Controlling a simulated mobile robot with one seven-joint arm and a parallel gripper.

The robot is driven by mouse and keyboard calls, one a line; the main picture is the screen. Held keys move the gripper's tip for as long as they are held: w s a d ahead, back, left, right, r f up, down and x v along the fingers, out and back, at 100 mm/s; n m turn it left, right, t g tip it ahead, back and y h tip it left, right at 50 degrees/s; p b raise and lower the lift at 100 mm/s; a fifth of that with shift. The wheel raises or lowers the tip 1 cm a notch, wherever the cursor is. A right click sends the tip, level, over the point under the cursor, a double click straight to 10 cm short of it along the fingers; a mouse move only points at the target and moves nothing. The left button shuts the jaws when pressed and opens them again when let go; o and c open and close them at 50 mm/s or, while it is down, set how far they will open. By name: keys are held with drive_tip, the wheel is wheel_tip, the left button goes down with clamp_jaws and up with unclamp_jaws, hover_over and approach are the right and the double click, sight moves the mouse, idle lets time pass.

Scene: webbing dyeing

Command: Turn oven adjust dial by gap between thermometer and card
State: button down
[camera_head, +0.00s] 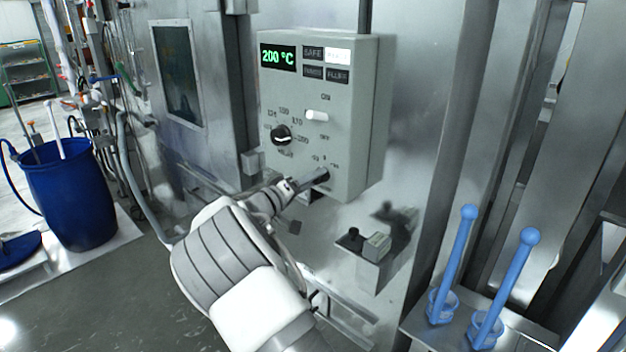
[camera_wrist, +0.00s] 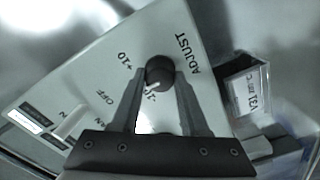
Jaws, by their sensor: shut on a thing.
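The oven's grey control box (camera_head: 345,80) hangs on a steel wall. Its green display (camera_head: 278,57) reads 200 °C. My gripper (camera_head: 318,180) reaches the box's lower front, at the adjust dial. In the wrist view my gripper (camera_wrist: 160,82) has a finger on either side of the black round adjust dial (camera_wrist: 160,70) and is shut on it. Marks "+10" and "ADJUST" show around the dial; the mark nearest the fingers is partly hidden. A small card in a holder (camera_head: 376,246) stands on a ledge below the box; the wrist view shows it (camera_wrist: 250,92). I cannot make out a thermometer.
A black temperature knob (camera_head: 281,135) and a white switch (camera_head: 317,115) sit above my gripper. A small black object (camera_head: 352,238) stands beside the card. Two blue-handled tools (camera_head: 512,285) stand at the right. A blue barrel (camera_head: 70,195) is at the left.

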drive_tip(key=shift+f+n+b, duration=0.15)
drive_tip(key=shift+n+b, duration=0.15)
drive_tip(key=shift+b, duration=0.15)
drive_tip(key=n+b, duration=0.4)
drive_tip(key=n, duration=0.3)
drive_tip(key=shift+b, duration=0.35)
drive_tip(key=shift+n, duration=0.3)
drive_tip(key=shift+c, duration=2.1)
unclamp_jaws()
